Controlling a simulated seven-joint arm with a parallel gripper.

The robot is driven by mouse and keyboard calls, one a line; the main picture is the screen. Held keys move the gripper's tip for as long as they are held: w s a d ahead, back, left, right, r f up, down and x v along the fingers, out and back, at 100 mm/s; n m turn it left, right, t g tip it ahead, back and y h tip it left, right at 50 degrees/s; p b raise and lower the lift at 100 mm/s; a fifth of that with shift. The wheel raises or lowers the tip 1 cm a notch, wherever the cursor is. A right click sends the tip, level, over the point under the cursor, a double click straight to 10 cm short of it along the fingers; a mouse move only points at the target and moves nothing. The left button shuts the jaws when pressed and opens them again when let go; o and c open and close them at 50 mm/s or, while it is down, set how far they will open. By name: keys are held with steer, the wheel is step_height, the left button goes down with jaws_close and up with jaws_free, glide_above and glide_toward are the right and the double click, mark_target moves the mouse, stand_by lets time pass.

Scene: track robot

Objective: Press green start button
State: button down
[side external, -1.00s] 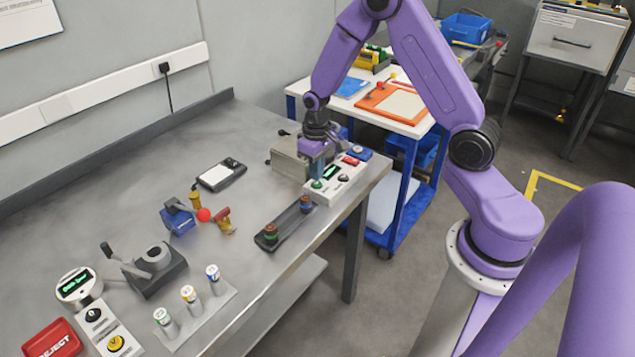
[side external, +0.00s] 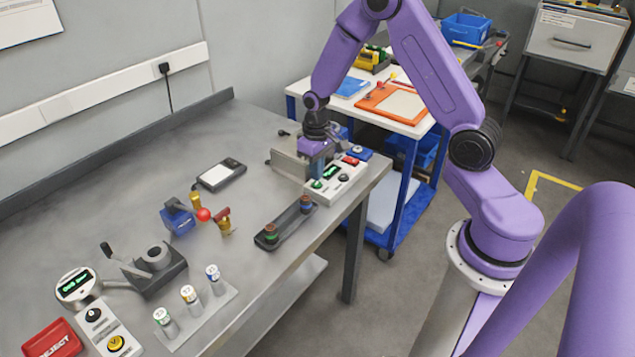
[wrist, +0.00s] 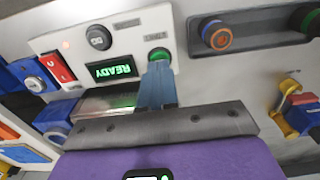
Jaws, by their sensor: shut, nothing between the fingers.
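The green start button (wrist: 159,53) is on a white control panel (wrist: 84,42) in the wrist view. It also shows at the panel's near left end in the side external view (side external: 316,184). My gripper (wrist: 158,68) is shut and empty, its blue-grey fingertips overlapping the button's near edge in the wrist view. In the side external view my gripper (side external: 317,176) points down just behind the button. I cannot tell whether the tips touch it. The panel's display (wrist: 111,70) shows READY in green, upside down in the wrist view.
A black knob (wrist: 98,38), a red rocker switch (wrist: 54,68) and a blue box with a button (wrist: 33,78) sit close by. A dark two-button bar (side external: 284,223) lies left of the panel. A metal box (side external: 288,157) stands behind my gripper.

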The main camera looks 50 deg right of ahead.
steer(key=shift+f, duration=0.9)
stand_by(1.1)
steer(key=shift+r, duration=2.4)
